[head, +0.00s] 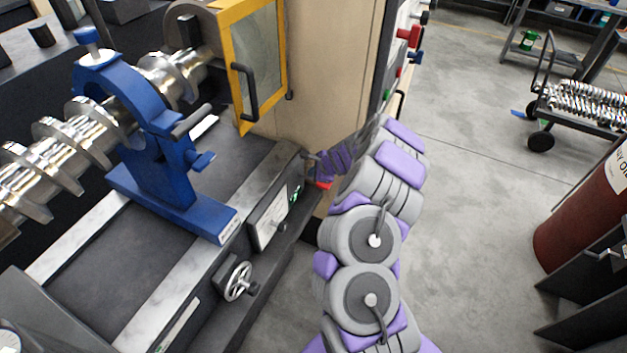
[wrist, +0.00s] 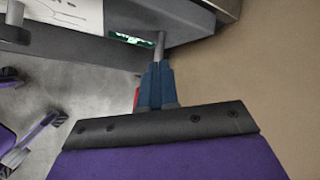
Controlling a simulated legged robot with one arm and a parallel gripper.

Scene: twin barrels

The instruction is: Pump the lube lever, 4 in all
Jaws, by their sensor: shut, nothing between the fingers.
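My gripper (head: 313,168) reaches the end of the machine bed in the head view, beside a small red part (head: 323,185). In the wrist view my gripper (wrist: 157,72) shows as blue fingers that are shut with nothing held. A grey metal rod (wrist: 160,45), which looks like the lube lever's shaft, comes from the machine's dark side just beyond the fingertips. I cannot tell whether the fingers touch it. A bit of red (wrist: 137,96) shows at the left of the fingers. The rest of the lever is hidden behind my fingers and wrist.
The lathe bed (head: 105,265) carries a blue steady rest (head: 165,185) around a shiny screw shaft (head: 90,120). A handwheel (head: 238,282) sticks out of its front. A beige cabinet (head: 325,70) stands behind my gripper. A dark red barrel (head: 580,225) is at the right; floor between is clear.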

